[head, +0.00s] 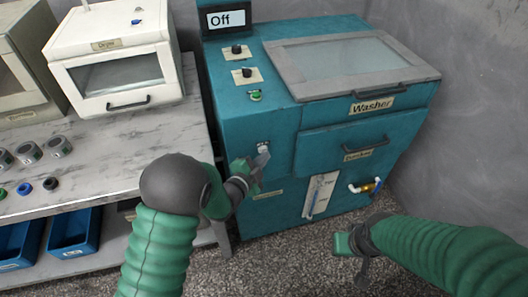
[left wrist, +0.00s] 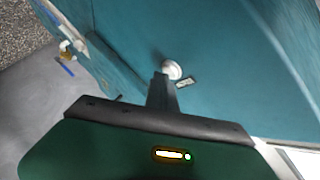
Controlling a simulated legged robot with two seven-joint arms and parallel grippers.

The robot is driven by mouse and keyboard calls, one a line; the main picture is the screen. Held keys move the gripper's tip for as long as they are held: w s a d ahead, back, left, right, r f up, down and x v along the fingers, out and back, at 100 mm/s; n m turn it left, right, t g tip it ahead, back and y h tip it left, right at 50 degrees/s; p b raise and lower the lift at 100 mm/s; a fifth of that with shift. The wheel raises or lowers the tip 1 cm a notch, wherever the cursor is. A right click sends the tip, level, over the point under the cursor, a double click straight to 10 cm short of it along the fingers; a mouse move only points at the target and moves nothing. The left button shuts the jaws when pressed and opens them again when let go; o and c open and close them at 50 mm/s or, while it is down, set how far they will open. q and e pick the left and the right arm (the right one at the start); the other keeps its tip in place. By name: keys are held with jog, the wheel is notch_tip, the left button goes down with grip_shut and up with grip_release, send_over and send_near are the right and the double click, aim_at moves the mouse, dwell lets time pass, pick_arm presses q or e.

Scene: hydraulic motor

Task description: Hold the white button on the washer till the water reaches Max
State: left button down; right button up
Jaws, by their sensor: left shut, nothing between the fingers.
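My right gripper (head: 352,254) hangs apart, in front of the washer.
A white dryer (head: 115,65) stands on the marble table (head: 105,150) at the left. Several rings and cans lie there, with blue bins (head: 74,232) below. The floor before the washer is clear.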

dwell(0.8)
pick_arm(q)
jog(key=shift+s+d, duration=0.2)
jog(key=shift+s, duration=0.55)
jog(key=s, duration=0.1)
jog(key=s+d, duration=0.1)
jog(key=s, duration=0.2)
jog(key=shift+s+d, duration=0.3)
jog(key=shift+s, duration=0.1)
